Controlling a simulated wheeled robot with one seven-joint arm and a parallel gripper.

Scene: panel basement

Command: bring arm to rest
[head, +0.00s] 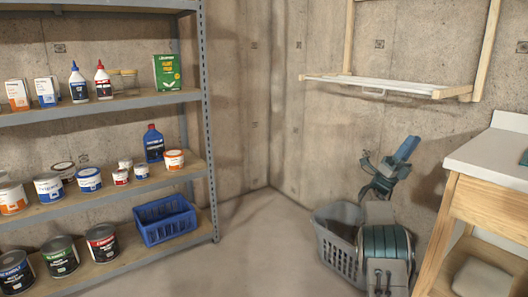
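My arm (385,247) shows at the lower right, in front of a grey laundry basket. It is bent upward, with its teal and blue upper links above the basket. My gripper (366,160) appears small at the left of those upper links. Its fingers are too small to tell whether they are open or shut. No held object can be made out.
A grey metal shelf unit (212,130) with cans, bottles, boxes and a blue crate (165,219) stands at left. The laundry basket (330,245) is behind my arm. A wooden bench (485,200) with a white top is at right. A wall rack (375,86) hangs above. Floor between is clear.

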